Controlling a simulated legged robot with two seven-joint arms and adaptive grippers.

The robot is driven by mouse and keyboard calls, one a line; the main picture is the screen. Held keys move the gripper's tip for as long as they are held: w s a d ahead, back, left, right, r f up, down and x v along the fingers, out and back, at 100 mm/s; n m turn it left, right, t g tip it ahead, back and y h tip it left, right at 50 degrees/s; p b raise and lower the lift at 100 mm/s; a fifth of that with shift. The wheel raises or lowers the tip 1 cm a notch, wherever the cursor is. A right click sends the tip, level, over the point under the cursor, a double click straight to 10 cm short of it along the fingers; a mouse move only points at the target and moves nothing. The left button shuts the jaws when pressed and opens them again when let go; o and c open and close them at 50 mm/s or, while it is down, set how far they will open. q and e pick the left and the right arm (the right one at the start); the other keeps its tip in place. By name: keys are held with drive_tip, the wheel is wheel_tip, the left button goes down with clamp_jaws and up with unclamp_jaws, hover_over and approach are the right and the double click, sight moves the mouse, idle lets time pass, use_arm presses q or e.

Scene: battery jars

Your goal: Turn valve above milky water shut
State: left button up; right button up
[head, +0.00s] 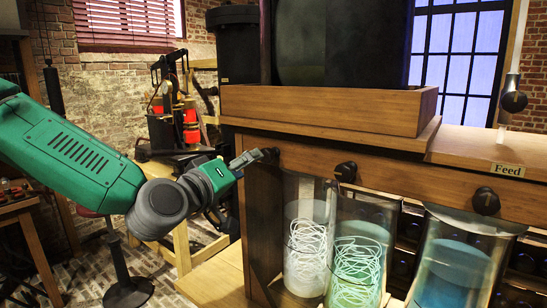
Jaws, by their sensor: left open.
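Three glass jars stand under a wooden beam. The left jar (305,245) holds whitish, milky liquid with white coils, the middle jar (357,262) green liquid with pale coils, and the right jar (455,272) blue liquid. Black valve knobs sit on the beam: a left one (271,155) above and slightly left of the milky jar, a middle one (345,171) and a right one (486,201). My left gripper (254,158) is open, its fingertips right beside the left knob. Whether they touch it or straddle it, I cannot tell. My right gripper is not in view.
A wooden tray (320,108) with dark tanks stands on top of the bench. A "Feed" label (508,170) and a pipe with a black knob (513,101) are at the right. A cluttered stand (175,125) is behind my left arm.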

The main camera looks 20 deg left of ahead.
sight(265, 157)
use_arm(q)
drive_tip(key=s+a, duration=0.3)
drive_tip(key=a, duration=0.1)
drive_tip(key=shift+f, duration=0.25)
drive_tip(key=d+b, duration=0.1)
drive_tip(key=d, duration=0.2)
drive_tip(key=shift+s, duration=0.1)
drive_tip(key=shift+n, duration=0.9)
drive_tip(key=x, duration=0.8)
drive_tip(key=b+x, duration=0.1)
drive_tip(key=x, duration=0.3)
drive_tip(key=shift+w+a+f, duration=0.15)
drive_tip(key=shift+w+a, duration=0.1)
drive_tip(key=shift+w+a+f, duration=0.1)
drive_tip(key=shift+w+a, duration=0.2)
drive_tip(key=shift+w, duration=0.15)
drive_tip(key=shift+d, duration=0.45)
clamp_jaws()
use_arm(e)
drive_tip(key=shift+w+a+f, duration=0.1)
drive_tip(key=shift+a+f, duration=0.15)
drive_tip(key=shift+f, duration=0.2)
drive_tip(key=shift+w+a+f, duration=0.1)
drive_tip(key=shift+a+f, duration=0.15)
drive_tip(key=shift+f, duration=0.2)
